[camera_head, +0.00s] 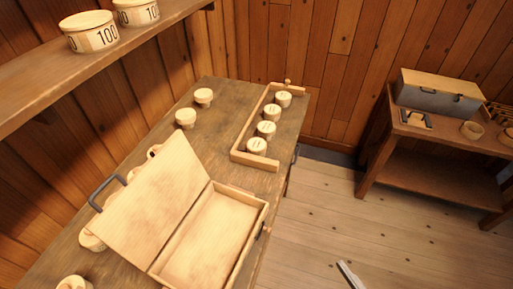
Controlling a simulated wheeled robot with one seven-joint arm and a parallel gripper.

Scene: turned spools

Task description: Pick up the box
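An open wooden box (213,240) stands on the near part of the workbench, its shallow tray empty. Its lid (152,207) is tilted back to the left, with a dark handle (107,188) at the lid's far edge. A second, closed box (439,91), with a pale lid and grey front, stands on the side table at the right. A slim pale part with a dark edge (350,275) shows at the bottom edge, over the floor. It may be the tip of my gripper, apart from both boxes; the rest is out of frame, so its opening does not show.
On the workbench (228,98), several round spools stand in and near a wooden rack (246,133). More spools lie behind the lid and at the near-left corner. A shelf (67,68) with two numbered tubs overhangs the left. The floor (340,210) between the tables is clear.

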